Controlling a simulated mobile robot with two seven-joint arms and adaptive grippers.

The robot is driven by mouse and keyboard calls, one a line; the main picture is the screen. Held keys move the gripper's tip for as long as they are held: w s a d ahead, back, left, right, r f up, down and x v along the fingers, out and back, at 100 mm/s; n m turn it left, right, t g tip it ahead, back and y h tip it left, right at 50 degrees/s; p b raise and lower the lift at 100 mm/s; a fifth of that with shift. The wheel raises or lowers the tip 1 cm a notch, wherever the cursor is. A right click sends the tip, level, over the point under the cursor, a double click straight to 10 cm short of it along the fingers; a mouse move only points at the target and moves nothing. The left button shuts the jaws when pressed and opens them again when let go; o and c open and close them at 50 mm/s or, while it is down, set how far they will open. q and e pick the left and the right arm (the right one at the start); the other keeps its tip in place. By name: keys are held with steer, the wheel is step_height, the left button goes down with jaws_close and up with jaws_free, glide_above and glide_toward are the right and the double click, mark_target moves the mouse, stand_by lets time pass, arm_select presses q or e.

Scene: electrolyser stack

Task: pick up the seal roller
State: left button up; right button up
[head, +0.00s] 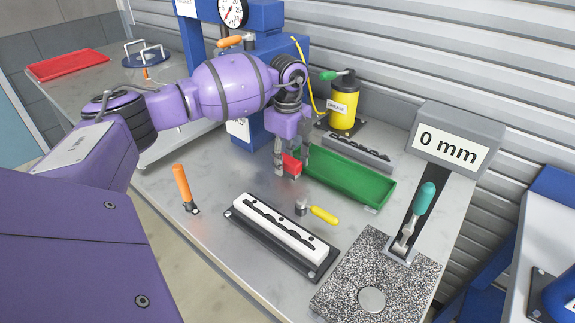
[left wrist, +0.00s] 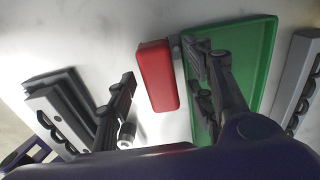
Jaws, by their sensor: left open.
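A tool with a yellow handle and a short metal cylinder (head: 321,214) lies on the bench and looks like the seal roller. Its metal cylinder (left wrist: 127,131) seems to show beside the left finger in the left wrist view, with the handle hidden. My left gripper (head: 290,171) points down, open, behind and to the left of this tool. A red block (head: 292,165) appears between its fingers, and also in the left wrist view (left wrist: 157,75). I cannot tell whether the fingers touch the block. My right gripper is not in view.
A green tray (head: 352,188) lies right of the gripper. A white strip on a dark base (head: 275,232) lies in front. An orange-handled tool (head: 182,185) stands to the left. A granite plate (head: 340,290) with a gauge stand is at front right. A yellow grease can (head: 344,108) stands behind.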

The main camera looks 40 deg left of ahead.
mark_target(288, 158)
arm_select(q)
jaws_close()
stand_by(0.3)
steer(key=shift+r, duration=0.55)
step_height(288, 158, up, 2)
steer(key=shift+r, duration=0.1)
steer(key=s+a+r, duration=0.1)
steer(key=s+r, duration=0.8)
steer(key=s, duration=0.5)
steer(key=shift+a+r, duration=0.35)
